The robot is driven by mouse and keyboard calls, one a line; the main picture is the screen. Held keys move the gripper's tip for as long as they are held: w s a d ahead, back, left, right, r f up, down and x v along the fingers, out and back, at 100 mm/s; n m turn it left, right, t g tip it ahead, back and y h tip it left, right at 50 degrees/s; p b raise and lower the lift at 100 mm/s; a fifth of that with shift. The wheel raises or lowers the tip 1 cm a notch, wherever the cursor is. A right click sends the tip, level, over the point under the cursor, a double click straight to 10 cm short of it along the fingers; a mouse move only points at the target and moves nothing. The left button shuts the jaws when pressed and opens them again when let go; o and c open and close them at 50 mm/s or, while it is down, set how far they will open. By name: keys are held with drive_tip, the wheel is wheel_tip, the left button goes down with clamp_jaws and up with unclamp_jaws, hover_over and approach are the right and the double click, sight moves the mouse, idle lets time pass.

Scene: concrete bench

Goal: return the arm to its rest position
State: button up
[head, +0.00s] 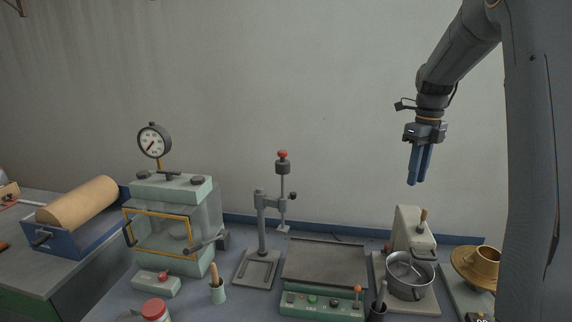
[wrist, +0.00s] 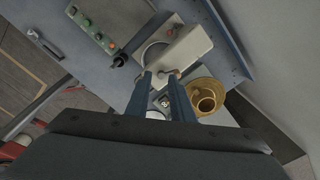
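My gripper (head: 417,181) hangs from my arm at the upper right of the head view, fingers pointing down. It is high above the bench, over the area of the pale mixer-like device (head: 408,228) and the metal pot (head: 409,284). In the wrist view my gripper (wrist: 160,77) shows two blue fingers apart with nothing held between them. The pale device (wrist: 178,52) lies below and beyond the fingertips in that view. The fingers touch nothing.
On the bench stand a glass-sided chamber with a gauge (head: 154,140), a stand (head: 263,225), a flat plate device (head: 325,264) and a brass bowl (head: 480,264). A blue roller unit (head: 75,235) is at left. The air around my gripper is free; the wall is behind.

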drive_tip(key=s+a+f+n+t+b, duration=0.1)
drive_tip(key=s+a+f+n+b, duration=0.8)
drive_tip(key=s+a+f+n, duration=1.3)
drive_tip(key=shift+s+a+f+n, duration=0.15)
drive_tip(key=shift+s+f+n, duration=0.35)
drive_tip(key=shift+n, duration=4)
drive_tip(key=shift+w, duration=0.1)
